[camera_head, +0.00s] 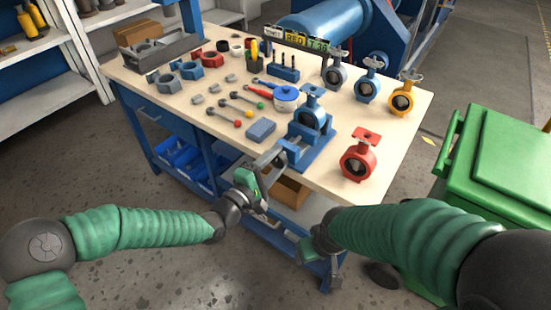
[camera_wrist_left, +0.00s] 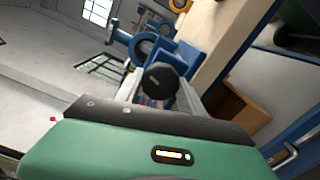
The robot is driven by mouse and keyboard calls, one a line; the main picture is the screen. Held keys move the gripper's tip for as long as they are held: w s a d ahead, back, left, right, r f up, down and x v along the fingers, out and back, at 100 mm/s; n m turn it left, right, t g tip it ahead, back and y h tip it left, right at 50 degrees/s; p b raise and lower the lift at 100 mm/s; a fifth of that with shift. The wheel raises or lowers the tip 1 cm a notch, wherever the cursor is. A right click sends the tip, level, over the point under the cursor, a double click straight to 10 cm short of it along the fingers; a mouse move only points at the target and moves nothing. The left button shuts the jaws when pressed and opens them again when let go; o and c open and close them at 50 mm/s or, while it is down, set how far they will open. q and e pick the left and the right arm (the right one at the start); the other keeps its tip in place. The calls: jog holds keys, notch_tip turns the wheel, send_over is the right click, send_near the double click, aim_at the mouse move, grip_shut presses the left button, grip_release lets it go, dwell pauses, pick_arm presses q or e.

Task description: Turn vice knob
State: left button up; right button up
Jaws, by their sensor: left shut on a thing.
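A blue vice (camera_head: 315,157) stands at the table's front edge and holds a blue butterfly valve (camera_head: 311,112) upright. The vice also shows in the left wrist view (camera_wrist_left: 185,62). Its dark round knob (camera_wrist_left: 160,84) faces my left gripper (camera_head: 273,162) in the left wrist view. The two grey fingers lie on either side of the knob and are shut on it. In the head view the fingers mostly hide the knob. My right gripper (camera_head: 312,243) hangs low in front of the table, partly behind my right arm; its fingers are not clear.
The wooden table (camera_head: 185,115) carries a red valve (camera_head: 360,157) right of the vice, a grey-blue block (camera_head: 261,130) left of it, and several tools and valves behind. A green bin (camera_head: 500,165) stands right. A cardboard box (camera_head: 288,192) lies on the shelf below.

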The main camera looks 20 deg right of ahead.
pick_arm(q)
jog(key=m, duration=0.4)
jog(key=shift+s+f+m+p, duration=0.1)
jog(key=shift+f+m+p, duration=0.05)
jog(key=shift+m+p, duration=0.25)
jog(key=m, duration=0.4)
jog(key=shift+f+m, duration=0.1)
jog(key=shift+m, duration=0.2)
jog(key=m+b, duration=0.1)
jog(key=m, duration=0.3)
jog(key=shift+s+f+m, duration=0.1)
jog(key=shift+m, duration=0.2)
jog(key=m+b, duration=0.1)
jog(key=m, duration=0.3)
jog(key=shift+b, duration=0.4)
jog(key=m+b, duration=0.2)
jog(key=m, duration=0.3)
jog(key=shift+f+b, duration=0.1)
jog(key=shift+b, duration=0.25)
jog(key=m+b, duration=0.3)
jog(key=m, duration=0.1)
jog(key=shift+m, duration=0.3)
jog(key=m+b, duration=0.5)
jog(key=shift+m+b, duration=2.05)
jog(key=shift+m, duration=0.05)
